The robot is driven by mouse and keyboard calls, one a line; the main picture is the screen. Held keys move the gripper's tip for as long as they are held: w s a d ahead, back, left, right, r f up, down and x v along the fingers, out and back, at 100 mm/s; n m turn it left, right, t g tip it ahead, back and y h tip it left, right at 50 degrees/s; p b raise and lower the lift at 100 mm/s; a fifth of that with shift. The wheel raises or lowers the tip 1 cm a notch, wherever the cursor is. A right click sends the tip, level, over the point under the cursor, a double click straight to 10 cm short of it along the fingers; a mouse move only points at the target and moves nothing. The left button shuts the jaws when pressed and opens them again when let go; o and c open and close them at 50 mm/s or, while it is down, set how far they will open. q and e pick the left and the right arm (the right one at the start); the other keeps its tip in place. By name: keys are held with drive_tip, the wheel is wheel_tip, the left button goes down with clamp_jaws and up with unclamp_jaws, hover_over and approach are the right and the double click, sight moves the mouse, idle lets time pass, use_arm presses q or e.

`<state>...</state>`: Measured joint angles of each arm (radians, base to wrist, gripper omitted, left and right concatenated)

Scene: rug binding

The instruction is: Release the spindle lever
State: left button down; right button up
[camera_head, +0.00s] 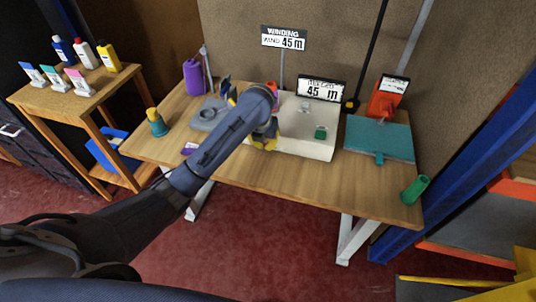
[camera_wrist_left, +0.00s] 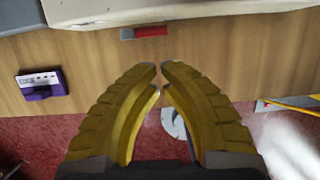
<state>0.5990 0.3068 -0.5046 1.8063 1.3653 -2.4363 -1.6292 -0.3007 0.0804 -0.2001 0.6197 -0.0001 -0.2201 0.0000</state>
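My left gripper (camera_head: 264,142) reaches over the table to the front left of the cream winding machine (camera_head: 310,148). In the left wrist view its yellow fingers (camera_wrist_left: 160,72) lean together, with only a narrow gap at the tips and nothing held. A small red-and-grey piece (camera_wrist_left: 145,32), possibly the spindle lever, sits at the machine's front edge beyond the fingertips, apart from them. My arm hides that part of the machine in the head view. No other part is clearly the lever. My right gripper is not in view.
A purple label device (camera_wrist_left: 42,88) lies on the table left of the fingers. A grey base (camera_head: 207,118) stands left of the machine, a teal board (camera_head: 380,140) right. A yellow-topped green bottle (camera_head: 156,124) is at the left; a green cylinder (camera_head: 415,188) is at the right corner.

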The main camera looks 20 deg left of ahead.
sight(269, 157)
use_arm(q)
drive_tip(key=shift+x, duration=5.05)
drive_tip(key=shift+d+r, duration=0.1)
